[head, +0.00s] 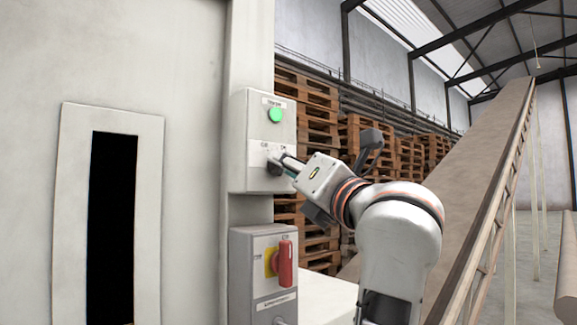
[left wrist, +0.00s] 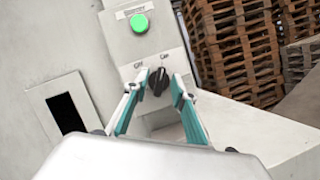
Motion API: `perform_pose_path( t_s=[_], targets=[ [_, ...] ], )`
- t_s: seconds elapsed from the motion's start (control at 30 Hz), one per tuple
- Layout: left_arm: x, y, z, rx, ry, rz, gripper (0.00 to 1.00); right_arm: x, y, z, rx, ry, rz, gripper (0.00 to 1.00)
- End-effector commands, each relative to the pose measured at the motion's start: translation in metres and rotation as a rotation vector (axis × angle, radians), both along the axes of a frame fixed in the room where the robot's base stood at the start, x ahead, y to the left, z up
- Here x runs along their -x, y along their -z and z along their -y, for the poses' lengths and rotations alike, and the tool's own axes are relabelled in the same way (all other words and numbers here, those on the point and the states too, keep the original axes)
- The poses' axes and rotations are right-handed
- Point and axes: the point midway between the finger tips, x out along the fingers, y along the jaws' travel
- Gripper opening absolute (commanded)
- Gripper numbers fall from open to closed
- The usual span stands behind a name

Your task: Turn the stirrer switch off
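The stirrer switch is a black rotary knob (left wrist: 158,82) on the front of a pale control box (head: 246,125), seen in both views. Labels stand above the knob to its left and right; its handle looks tilted a little to the right in the left wrist view. A green lamp (head: 275,115) glows above it and also shows in the left wrist view (left wrist: 139,23). My left gripper (head: 279,164) is at the knob. In the left wrist view its teal-padded fingers (left wrist: 158,88) are apart, one each side of the knob, with gaps showing. My right gripper is not in view.
Below the box is a second box with a red rotary handle (head: 285,263) on a yellow plate. A pale machine wall with a dark slot (head: 112,215) is at the left. Pallet stacks (head: 307,115) and a sloping conveyor (head: 480,160) are behind and right.

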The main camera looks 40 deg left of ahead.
Motion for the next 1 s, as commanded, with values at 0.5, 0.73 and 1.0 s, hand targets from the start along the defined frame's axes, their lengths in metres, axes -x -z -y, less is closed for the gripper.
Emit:
perform_pose_path(
  t_s=[0.5,0.73,1.0],
  targets=[
    [-0.0001,0.0004,0.0002,0.0,0.0,0.002,0.0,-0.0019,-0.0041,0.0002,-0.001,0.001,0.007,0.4],
    [-0.0009,0.001,0.0001,0.004,-0.001,0.055,0.0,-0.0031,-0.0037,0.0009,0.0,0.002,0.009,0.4],
    [-0.0023,0.002,0.0001,0.021,-0.002,0.239,0.0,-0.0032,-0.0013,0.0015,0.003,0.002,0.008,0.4]
  ],
)
